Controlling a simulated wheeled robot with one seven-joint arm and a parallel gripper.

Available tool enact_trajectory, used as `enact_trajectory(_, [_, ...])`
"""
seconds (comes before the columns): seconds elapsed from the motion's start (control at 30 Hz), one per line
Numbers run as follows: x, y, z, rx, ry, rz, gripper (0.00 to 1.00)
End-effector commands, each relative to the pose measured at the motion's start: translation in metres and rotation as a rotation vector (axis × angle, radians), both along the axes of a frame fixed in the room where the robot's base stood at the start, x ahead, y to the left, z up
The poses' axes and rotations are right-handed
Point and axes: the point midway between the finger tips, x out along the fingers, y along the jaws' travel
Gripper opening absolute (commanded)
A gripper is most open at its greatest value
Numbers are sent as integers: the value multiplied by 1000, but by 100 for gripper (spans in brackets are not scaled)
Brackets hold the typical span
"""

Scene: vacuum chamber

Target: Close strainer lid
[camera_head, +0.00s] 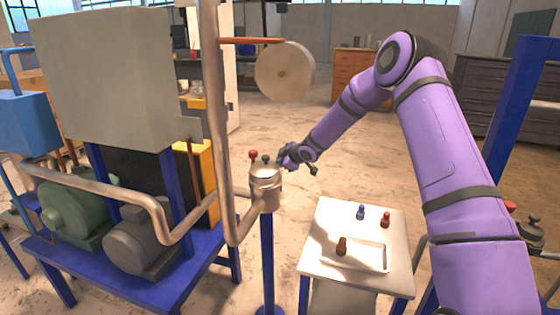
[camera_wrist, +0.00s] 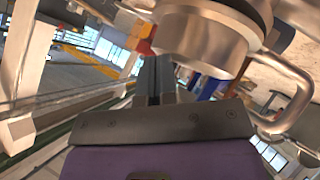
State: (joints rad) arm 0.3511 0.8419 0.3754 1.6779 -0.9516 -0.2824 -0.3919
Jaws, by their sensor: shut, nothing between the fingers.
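The strainer is a small metal pot (camera_head: 265,190) on top of a blue post, joined to the pipework. A red knob (camera_head: 253,155) and a dark knob (camera_head: 266,159) stand at its top. The lid is too small to make out clearly, so I cannot tell how far open or shut it is. My gripper (camera_head: 285,157) is at the upper right of the pot, close to its rim. In the wrist view my gripper's fingers (camera_wrist: 154,80) are together and empty, beside the metal pot body (camera_wrist: 200,40). I cannot tell if they touch it.
A vertical pipe (camera_head: 217,110) stands just left of the strainer. A white side table (camera_head: 323,235) with a tray and small red and blue pieces stands at right.

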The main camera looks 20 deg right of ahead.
Motion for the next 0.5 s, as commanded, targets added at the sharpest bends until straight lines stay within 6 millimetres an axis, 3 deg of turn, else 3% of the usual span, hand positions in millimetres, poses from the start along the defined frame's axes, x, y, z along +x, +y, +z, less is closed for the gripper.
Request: enact_trajectory(0.5, [9, -7, -14, 0, 0, 0, 0])
